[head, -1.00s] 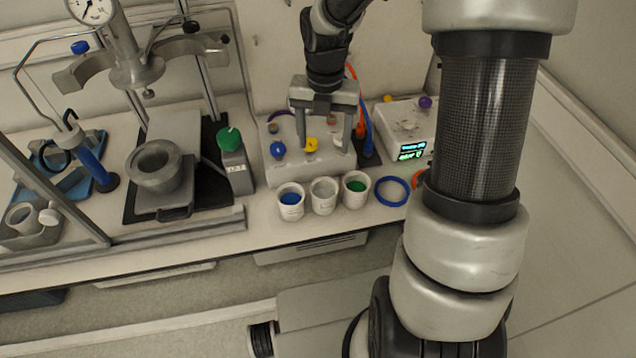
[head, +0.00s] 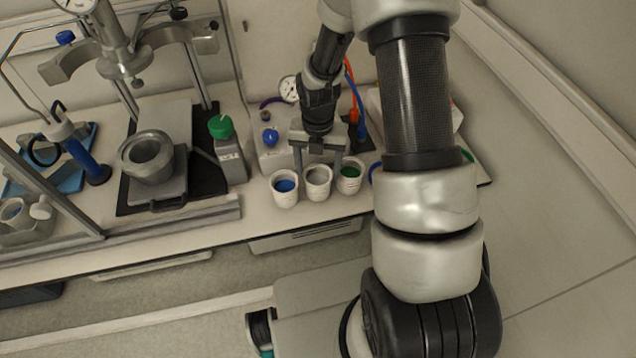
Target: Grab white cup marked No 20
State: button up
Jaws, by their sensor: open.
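Three white cups stand in a row near the bench's front edge. The left cup (head: 285,198) holds something blue, the middle cup (head: 317,189) something grey, and the right cup (head: 349,184) something green. Their markings are too small to read, so I cannot tell which is No 20. My gripper (head: 318,167) is open and empty, pointing down at the middle cup. Its two fingers are spread to either side of that cup, near rim height or just behind it. I cannot tell whether they touch any cup.
A box with a blue knob (head: 270,137) stands behind the cups. A green-capped bottle (head: 228,155) stands to their left, beside a reactor stand with a metal vessel (head: 148,157).

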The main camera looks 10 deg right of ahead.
jog(key=shift+f, duration=0.2)
jog(key=c, duration=1.3)
